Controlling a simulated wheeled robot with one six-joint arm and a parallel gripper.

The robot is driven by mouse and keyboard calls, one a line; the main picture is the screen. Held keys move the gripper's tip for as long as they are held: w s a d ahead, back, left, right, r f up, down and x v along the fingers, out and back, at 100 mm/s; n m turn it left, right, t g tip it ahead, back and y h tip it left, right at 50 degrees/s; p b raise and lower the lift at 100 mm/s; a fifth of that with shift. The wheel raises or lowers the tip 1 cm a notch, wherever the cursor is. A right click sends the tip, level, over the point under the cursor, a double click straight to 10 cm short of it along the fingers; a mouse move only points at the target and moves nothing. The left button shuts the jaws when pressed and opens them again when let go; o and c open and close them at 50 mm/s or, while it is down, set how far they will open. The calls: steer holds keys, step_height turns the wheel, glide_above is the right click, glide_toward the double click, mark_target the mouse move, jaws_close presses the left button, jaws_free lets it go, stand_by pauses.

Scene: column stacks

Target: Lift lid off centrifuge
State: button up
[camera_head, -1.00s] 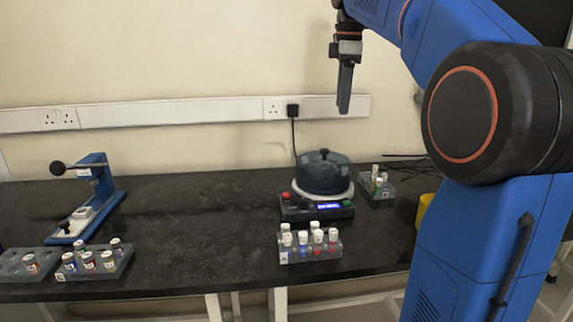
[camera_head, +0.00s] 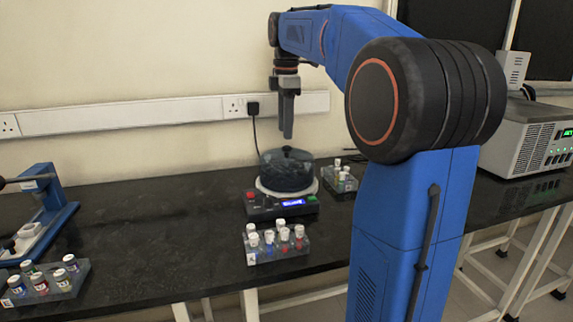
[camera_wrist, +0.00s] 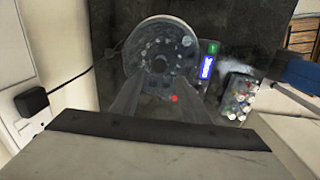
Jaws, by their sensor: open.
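The centrifuge (camera_head: 282,206) stands on the black bench, with a lit blue display and a red button on its front. Its dark see-through lid (camera_head: 286,173) sits on top, with a dark knob in the middle. In the wrist view the lid (camera_wrist: 160,55) shows from above, with a ring of holes visible through it. My gripper (camera_head: 287,134) points down above the lid and is apart from it. Its two fingers show spread in the wrist view, with nothing between them.
A clear rack (camera_head: 275,245) of capped vials stands in front of the centrifuge, and a smaller rack (camera_head: 341,180) stands to its right. A blue press (camera_head: 42,210) and another vial rack (camera_head: 45,285) are at the left. A grey machine (camera_head: 530,135) stands at the far right.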

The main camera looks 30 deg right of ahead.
mark_target(287, 147)
steer(key=shift+w+d+f, duration=0.1)
steer(key=shift+d+f, duration=0.05)
steer(key=shift+f, duration=0.9)
steer(key=shift+w+d+f, duration=0.1)
steer(key=shift+d+f, duration=0.05)
steer(key=shift+f, duration=0.9)
steer(key=shift+w+d+f, duration=0.1)
steer(key=shift+d+f, duration=0.05)
steer(key=shift+f, duration=0.9)
jaws_close()
